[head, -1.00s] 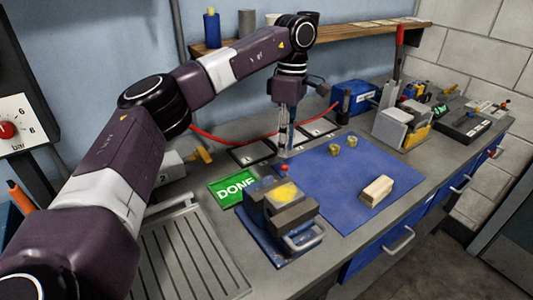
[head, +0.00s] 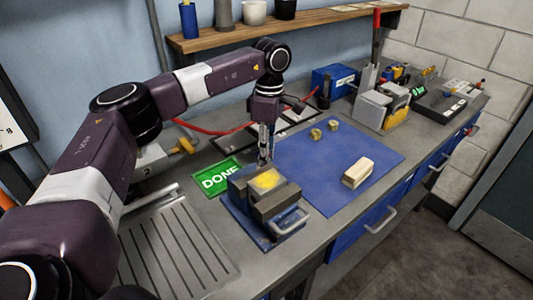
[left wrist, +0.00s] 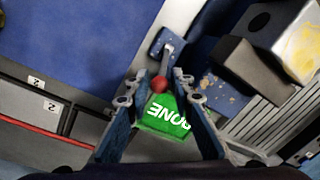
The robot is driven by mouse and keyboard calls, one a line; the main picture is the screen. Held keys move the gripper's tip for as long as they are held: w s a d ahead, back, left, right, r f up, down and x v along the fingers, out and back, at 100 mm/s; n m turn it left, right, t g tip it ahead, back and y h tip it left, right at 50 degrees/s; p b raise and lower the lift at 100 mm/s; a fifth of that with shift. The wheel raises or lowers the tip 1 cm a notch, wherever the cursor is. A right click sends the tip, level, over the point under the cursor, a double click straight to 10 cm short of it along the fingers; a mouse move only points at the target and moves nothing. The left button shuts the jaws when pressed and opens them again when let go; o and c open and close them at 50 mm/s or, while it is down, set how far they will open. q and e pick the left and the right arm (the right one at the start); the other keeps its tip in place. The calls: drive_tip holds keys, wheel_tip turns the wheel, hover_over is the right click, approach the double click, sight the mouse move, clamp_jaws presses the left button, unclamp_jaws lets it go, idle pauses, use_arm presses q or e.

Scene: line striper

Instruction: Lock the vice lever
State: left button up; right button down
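The vice (head: 262,207) has a blue base and grey jaws, with a yellow-topped piece (head: 267,180) between the jaws. Its jaws also show at the upper right of the left wrist view (left wrist: 250,68). In that view the lever (left wrist: 170,48) is a short grey arm ending in a red knob (left wrist: 160,84). My left gripper (head: 265,160) is at the back left of the vice, pointing down. Its two fingers are apart, and the red knob shows between their tips; I cannot tell whether they touch it. The gripper hides the lever in the head view. My right gripper is out of view.
A green DONE sign (head: 216,178) lies left of the vice. A blue mat (head: 345,190) on the right carries a pale wooden block (head: 357,172) and two small brass-coloured parts (head: 324,130). A slatted grey tray (head: 175,255) lies at the front left. A shelf (head: 290,30) runs behind.

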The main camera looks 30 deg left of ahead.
use_arm(q)
drive_tip(key=c, duration=0.5)
clamp_jaws()
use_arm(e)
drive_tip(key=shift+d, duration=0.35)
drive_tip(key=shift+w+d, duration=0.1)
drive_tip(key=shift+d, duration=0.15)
